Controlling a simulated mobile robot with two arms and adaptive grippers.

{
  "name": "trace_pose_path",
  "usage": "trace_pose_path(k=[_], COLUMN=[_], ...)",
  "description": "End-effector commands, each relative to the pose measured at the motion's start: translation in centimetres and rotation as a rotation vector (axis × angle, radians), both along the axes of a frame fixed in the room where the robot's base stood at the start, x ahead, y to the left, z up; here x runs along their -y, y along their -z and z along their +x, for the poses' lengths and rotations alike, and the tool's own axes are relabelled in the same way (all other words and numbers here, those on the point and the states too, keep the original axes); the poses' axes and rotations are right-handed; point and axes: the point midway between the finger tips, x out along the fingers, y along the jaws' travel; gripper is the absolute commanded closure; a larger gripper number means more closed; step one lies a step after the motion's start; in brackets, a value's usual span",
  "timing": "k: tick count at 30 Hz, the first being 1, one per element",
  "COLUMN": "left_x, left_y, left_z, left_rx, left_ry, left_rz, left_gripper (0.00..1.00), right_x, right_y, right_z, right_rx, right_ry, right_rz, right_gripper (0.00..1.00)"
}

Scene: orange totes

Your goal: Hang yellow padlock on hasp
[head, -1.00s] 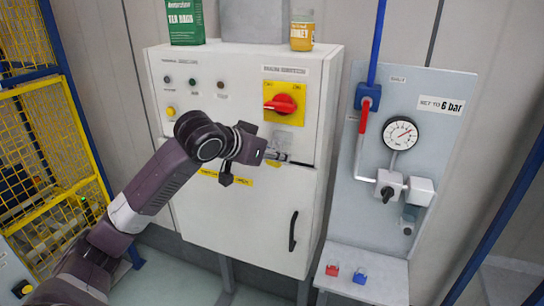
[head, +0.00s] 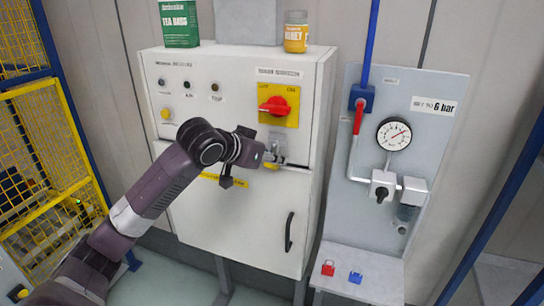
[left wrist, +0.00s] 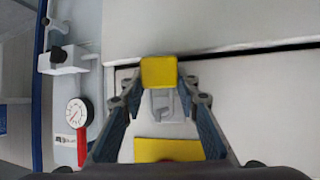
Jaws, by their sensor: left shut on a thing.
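My left gripper (head: 270,160) is at the cabinet front below the red rotary switch. In the left wrist view its two fingers (left wrist: 160,88) are closed in on the yellow padlock (left wrist: 158,72). Only a small yellow part of the padlock shows in the head view (head: 270,167). The grey metal hasp (head: 277,150) sticks out of the cabinet beside the gripper. A pale metal piece, likely the hasp, shows right by the padlock in the left wrist view (left wrist: 168,105). Whether the shackle passes through the hasp is hidden. My right gripper is not in view.
The red switch (head: 275,106) on its yellow plate is just above. A black door handle (head: 289,231) is lower right. A red padlock (head: 328,268) and a blue padlock (head: 356,277) lie on the grey shelf (head: 385,268). A honey jar (head: 296,32) stands on the cabinet.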

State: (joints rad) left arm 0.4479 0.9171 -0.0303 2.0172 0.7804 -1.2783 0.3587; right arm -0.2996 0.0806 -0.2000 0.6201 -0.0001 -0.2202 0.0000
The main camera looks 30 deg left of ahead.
Motion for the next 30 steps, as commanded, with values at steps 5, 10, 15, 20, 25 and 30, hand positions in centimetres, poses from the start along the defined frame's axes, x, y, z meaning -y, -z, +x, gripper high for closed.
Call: trace_pose_path(k=[5, 10, 15, 20, 25, 30], left_x=[0.0, 0.0, 0.0, 0.0, -0.1, -0.3], left_y=[0.0, 0.0, 0.0, -0.1, -1.3, -3.3], left_z=[0.0, 0.0, 0.0, -0.2, -2.1, -5.3], left_rx=[0.001, 0.001, 0.001, 0.000, 0.001, 0.000], left_ry=[0.000, 0.000, -0.001, 0.000, 0.000, 0.000], left_rz=[0.000, 0.000, 0.000, 0.001, 0.004, 0.005], left_gripper=[0.69, 0.50, 0.50, 0.50, 0.50, 0.50], right_x=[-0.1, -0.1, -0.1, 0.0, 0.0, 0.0], right_y=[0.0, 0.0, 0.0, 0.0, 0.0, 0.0], right_z=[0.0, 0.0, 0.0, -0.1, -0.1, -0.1], right_rx=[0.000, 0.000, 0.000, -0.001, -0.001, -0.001], right_ry=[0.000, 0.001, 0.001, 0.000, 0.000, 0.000], right_rz=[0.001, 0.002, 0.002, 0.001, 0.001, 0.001], right_gripper=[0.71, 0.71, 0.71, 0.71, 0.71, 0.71])
